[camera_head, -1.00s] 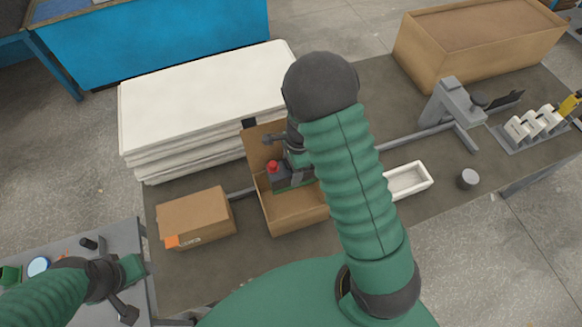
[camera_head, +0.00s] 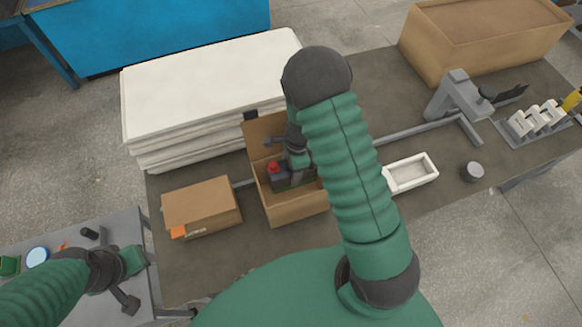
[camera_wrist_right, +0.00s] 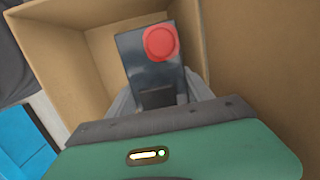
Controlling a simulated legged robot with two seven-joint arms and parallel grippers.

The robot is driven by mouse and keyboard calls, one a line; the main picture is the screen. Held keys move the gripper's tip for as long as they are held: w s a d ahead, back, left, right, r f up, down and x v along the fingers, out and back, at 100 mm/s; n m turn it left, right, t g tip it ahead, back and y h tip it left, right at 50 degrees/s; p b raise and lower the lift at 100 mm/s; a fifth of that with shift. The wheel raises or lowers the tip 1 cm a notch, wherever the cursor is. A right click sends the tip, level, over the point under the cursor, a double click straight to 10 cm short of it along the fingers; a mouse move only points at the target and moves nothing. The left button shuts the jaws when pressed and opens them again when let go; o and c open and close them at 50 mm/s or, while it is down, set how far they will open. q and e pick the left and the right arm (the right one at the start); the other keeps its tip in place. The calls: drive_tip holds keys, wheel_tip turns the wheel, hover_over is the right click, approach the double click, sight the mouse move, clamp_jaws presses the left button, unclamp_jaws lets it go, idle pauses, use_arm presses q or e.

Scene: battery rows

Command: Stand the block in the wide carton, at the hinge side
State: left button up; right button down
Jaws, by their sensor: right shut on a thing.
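The block is dark grey with a round red cap (camera_head: 273,168); it also shows in the wrist view (camera_wrist_right: 140,62). My right gripper (camera_head: 290,178) is shut on it, with grey fingers on both sides of it in the wrist view (camera_wrist_right: 160,98). The open wide carton (camera_head: 295,208) is brown cardboard, its lid raised at the back (camera_head: 262,138). The block is within the carton's opening, towards the back left, near the lid. Its underside is hidden, so contact with the floor cannot be told. My left gripper (camera_head: 130,280) is at lower left, away from the carton; its jaw state is unclear.
A closed box (camera_head: 202,205) with an orange label stands left of the carton. White stacked sheets (camera_head: 205,85) lie behind. My right arm hides part of the table.

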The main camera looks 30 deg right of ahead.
drive_tip(key=shift+s+r, duration=0.25)
drive_tip(key=shift+r, duration=0.1)
drive_tip(key=c, duration=0.8)
unclamp_jaws()
drive_tip(key=shift+s+a+r, duration=0.15)
drive_tip(key=shift+s+a, duration=0.05)
drive_tip(key=shift+s, duration=0.2)
drive_tip(key=shift+c, duration=0.2)
drive_tip(key=shift+o, duration=0.7)
drive_tip(key=shift+s+r, duration=0.15)
drive_tip(key=shift+a, duration=0.1)
drive_tip(key=shift+w, duration=0.3)
use_arm(q)
drive_tip(key=shift+s+a+r, duration=0.15)
drive_tip(key=shift+s+a, duration=0.05)
drive_tip(key=shift+s, duration=0.25)
drive_tip(key=shift+s+a+r, duration=0.15)
drive_tip(key=shift+s+a, duration=0.05)
drive_tip(key=shift+s, duration=0.2)
use_arm(e)
drive_tip(key=shift+d, duration=0.2)
